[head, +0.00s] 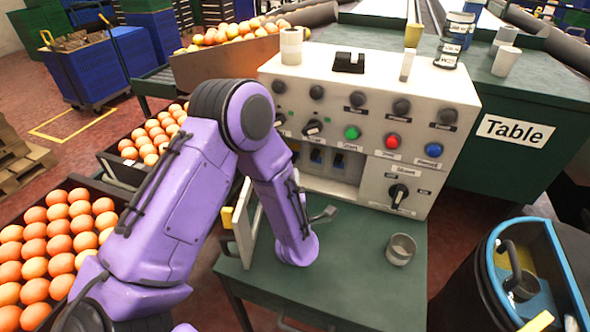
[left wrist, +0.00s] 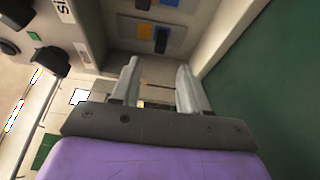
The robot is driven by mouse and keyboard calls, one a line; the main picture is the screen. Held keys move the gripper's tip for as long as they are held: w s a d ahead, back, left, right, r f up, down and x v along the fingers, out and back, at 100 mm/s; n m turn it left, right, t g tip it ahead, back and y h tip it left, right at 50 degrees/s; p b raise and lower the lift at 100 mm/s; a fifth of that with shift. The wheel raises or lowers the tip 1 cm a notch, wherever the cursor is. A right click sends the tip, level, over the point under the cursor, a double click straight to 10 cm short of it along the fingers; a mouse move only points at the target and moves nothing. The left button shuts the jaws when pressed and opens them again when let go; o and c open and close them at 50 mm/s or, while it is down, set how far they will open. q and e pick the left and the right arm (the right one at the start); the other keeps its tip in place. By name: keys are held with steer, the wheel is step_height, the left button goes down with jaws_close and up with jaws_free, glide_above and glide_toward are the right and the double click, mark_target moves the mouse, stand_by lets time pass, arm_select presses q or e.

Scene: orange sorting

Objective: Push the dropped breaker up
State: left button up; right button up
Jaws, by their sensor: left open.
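A white control panel (head: 365,115) stands on a green cart. Its recess holds a row of blue breakers (head: 316,157), partly hidden by my left arm. Another blue breaker (left wrist: 142,4) shows at the top edge. My left gripper (left wrist: 158,84) is open and empty, its fingers pointing toward the breakers with a gap between. In the head view, one finger (head: 324,214) shows below the recess. My right gripper is out of view.
An open panel door (head: 243,222) stands left of my left wrist. A grey cup (head: 401,249) sits on the green cart top (head: 355,285), right of the gripper. Orange crates (head: 110,187) stand left.

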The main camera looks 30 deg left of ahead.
mark_target(293, 158)
arm_select(q)
steer(key=x, duration=0.8)
jaws_close()
